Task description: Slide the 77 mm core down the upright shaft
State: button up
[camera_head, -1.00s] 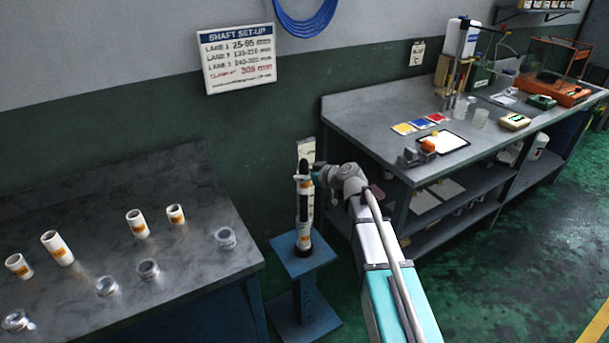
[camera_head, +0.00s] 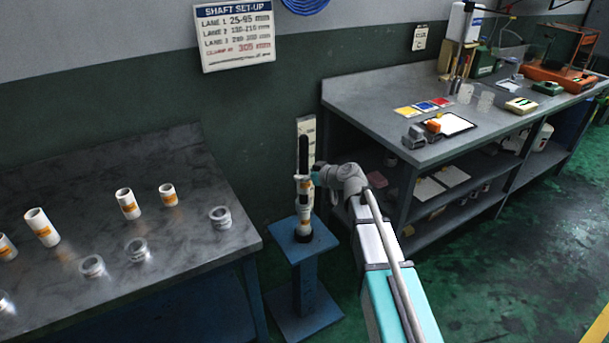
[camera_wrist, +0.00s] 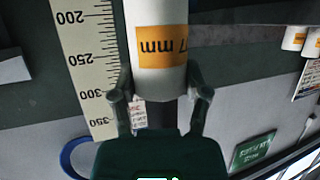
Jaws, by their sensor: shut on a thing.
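The upright black shaft (camera_head: 303,155) stands on a blue pedestal (camera_head: 288,252), its upper part bare above the core. The white 77 mm core (camera_head: 304,188) is around the shaft, with my gripper (camera_head: 312,182) at its side. In the wrist view the core (camera_wrist: 160,75) shows upside down, its orange label partly cut off to "7 mm". My gripper (camera_wrist: 162,97) is shut on it, one finger on each side. White and orange core material (camera_head: 303,226) shows lower on the shaft. I cannot tell whether the held core touches it.
A ruler (camera_wrist: 88,65) stands beside the shaft. The left bench (camera_head: 190,255) holds several white cores and clear rings. The right workbench (camera_head: 360,105) stands close behind my arm. A sign (camera_head: 235,38) hangs on the wall.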

aim_at(304, 135)
jog(key=shift+f+b, duration=1.35)
jog(key=shift+f, duration=0.3)
jog(key=o, duration=1.2)
jog(key=shift+r, duration=0.15)
notch_tip(304, 135, up, 19)
jog(key=p, duration=1.9)
jog(key=shift+r+p, duration=0.2)
jog(key=shift+p, duration=0.15)
